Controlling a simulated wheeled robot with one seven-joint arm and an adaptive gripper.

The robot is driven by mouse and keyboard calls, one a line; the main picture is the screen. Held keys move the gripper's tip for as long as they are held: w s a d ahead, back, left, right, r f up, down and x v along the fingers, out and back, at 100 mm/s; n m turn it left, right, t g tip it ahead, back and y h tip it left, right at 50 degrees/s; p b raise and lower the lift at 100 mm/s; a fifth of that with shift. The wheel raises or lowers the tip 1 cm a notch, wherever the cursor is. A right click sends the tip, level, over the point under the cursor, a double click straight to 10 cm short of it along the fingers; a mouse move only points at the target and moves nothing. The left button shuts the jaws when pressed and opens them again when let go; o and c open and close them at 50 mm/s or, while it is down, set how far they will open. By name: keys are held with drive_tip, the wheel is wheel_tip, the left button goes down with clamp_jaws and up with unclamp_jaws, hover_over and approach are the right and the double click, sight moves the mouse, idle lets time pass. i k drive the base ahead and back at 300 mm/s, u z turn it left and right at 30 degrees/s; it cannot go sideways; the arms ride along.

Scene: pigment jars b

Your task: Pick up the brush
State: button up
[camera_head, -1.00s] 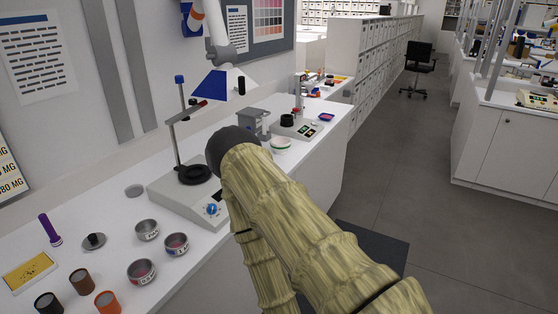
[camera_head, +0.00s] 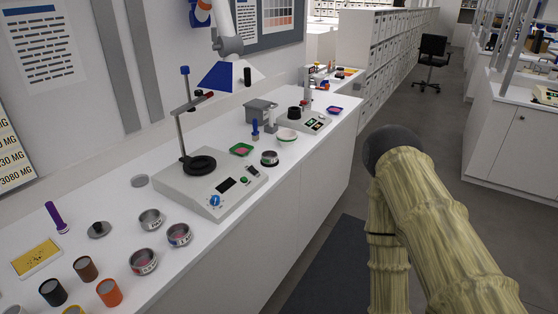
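A small upright blue object (camera_head: 255,130) stands on the white counter between the grey box and a green dish; it may be the brush, but it is too small to be sure. No other thing in view is clearly a brush. My arm, in a tan ribbed cover with a dark rounded end, is at the right, over the floor and clear of the counter. My gripper's fingers do not show.
The white counter (camera_head: 270,200) holds a grey stand instrument (camera_head: 208,195), a green dish (camera_head: 241,149), a metal bowl (camera_head: 269,158), a white bowl (camera_head: 287,136), a grey box (camera_head: 262,110) and a purple torch (camera_head: 56,217). Several jars crowd the near left. Grey floor (camera_head: 425,130) lies open rightward.

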sight(256, 134)
drive_tip(key=k, duration=1.3)
drive_tip(key=z, duration=0.7)
drive_tip(key=i, duration=1.4)
drive_tip(key=z, duration=0.35)
drive_tip(key=i, duration=1.5)
drive_tip(key=u, duration=1.1)
drive_tip(key=i, duration=0.8)
drive_tip(key=u, duration=1.35)
drive_tip(key=i, duration=0.4)
drive_tip(key=z, duration=0.1)
